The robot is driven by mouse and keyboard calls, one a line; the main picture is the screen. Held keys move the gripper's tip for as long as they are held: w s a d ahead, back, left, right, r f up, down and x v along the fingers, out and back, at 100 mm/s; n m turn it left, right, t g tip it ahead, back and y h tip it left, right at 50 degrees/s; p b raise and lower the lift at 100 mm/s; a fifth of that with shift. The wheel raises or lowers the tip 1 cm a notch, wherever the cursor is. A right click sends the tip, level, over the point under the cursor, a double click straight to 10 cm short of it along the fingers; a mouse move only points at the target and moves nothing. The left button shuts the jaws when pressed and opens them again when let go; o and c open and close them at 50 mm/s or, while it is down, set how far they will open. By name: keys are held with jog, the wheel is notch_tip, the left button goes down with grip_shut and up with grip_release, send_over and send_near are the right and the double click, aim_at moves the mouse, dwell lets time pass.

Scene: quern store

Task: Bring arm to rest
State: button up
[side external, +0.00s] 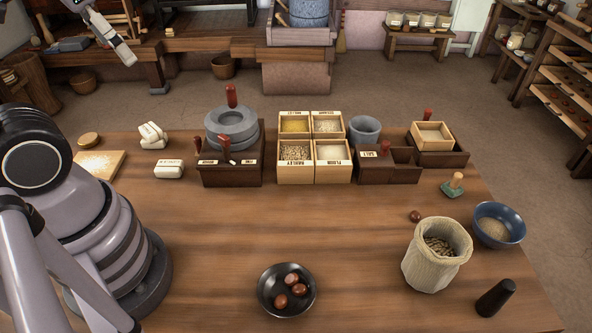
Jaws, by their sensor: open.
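My gripper (112,36) shows only in part at the top left of the side external view, raised well above the table. It is open. One finger slants down to the right, and the rest is cut off by the frame. I see nothing held in it, and it touches none of the goods on the table. My arm's base and lower links stand at the left of the table.
On the wooden table (235,230) stand a stone quern (232,125), labelled grain boxes (295,175), a dark bowl of brown balls (270,312), a sack (425,272), a blue bowl (512,223) and a black cylinder (495,297).

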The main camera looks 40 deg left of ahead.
jog(key=shift+s+d+r+t+h, duration=0.25)
jog(key=shift+d+r+t+h, duration=0.15)
jog(key=shift+d, duration=0.25)
jog(key=shift+s+d+r+t+h, duration=0.2)
jog(key=shift+d+r+t+h, duration=0.1)
jog(key=shift+d+r+t, duration=0.25)
jog(key=shift+f, duration=0.1)
